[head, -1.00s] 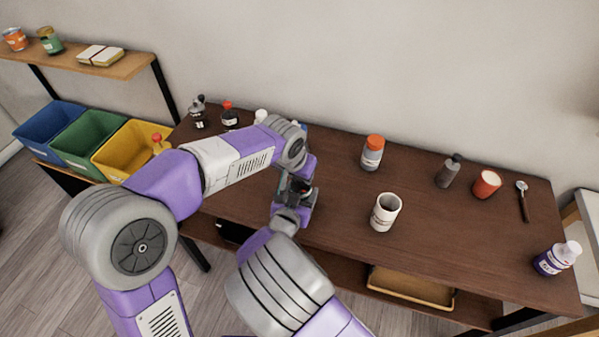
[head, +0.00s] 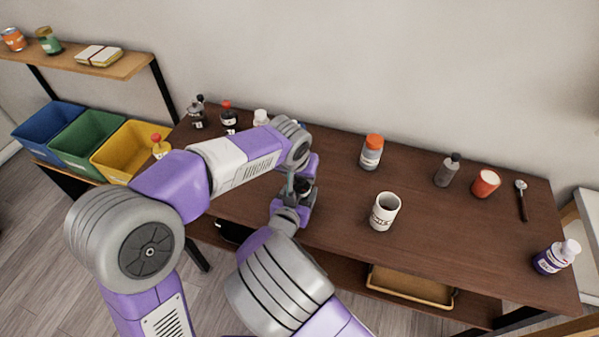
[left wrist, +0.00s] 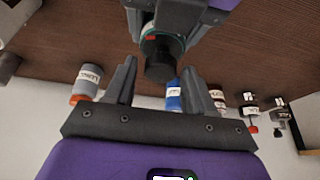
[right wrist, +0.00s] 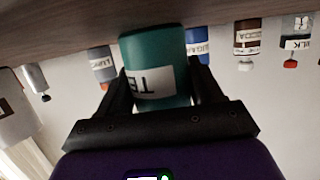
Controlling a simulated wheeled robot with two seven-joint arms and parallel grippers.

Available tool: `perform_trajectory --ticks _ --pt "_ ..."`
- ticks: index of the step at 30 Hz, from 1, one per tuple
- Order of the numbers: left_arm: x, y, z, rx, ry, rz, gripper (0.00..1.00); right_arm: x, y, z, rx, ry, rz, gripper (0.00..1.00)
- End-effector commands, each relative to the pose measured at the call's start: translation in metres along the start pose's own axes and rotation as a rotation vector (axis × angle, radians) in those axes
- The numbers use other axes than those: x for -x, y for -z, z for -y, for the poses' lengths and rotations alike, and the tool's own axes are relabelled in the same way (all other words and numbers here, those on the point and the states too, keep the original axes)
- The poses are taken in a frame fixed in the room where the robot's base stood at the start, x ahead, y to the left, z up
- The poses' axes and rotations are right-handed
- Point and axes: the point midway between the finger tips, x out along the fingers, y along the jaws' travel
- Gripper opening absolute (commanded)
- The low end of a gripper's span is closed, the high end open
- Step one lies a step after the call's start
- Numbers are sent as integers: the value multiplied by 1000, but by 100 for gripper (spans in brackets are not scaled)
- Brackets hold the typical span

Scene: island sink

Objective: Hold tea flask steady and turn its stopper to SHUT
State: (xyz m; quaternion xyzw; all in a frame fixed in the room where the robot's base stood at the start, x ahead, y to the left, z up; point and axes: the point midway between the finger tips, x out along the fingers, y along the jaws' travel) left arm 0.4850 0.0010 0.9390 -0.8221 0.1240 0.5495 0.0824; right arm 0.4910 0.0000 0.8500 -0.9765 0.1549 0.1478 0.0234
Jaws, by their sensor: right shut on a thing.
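The tea flask (right wrist: 155,52) is a teal cylinder with a white label reading "TE", upside down in the right wrist view. My right gripper (right wrist: 160,78) is shut on its body, a finger on each side. In the left wrist view its black stopper (left wrist: 160,62) shows, with a small red mark beside it. My left gripper (left wrist: 158,75) is open, its fingers apart on either side of the stopper, with gaps visible. In the head view my right gripper (head: 298,205) and the dark stopper (head: 304,186) are partly hidden by my left arm.
A white mug (head: 385,212) and an orange-capped bottle (head: 371,155) stand to the right on the brown table (head: 450,235). Small bottles (head: 228,117) stand at the back left.

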Motion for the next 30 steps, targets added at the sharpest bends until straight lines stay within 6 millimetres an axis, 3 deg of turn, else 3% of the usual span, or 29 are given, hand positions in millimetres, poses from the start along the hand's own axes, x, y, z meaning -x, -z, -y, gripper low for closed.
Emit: perform_trajectory --ticks 13,24,30 --pt "9 1 0 -1 0 -3 63 0 0 0 0 0 0 31" --pt "82 1 0 0 -2 -6 63 0 0 0 0 0 0 31" --pt "111 1 0 -1 -1 -3 63 0 0 0 0 0 -1 31"
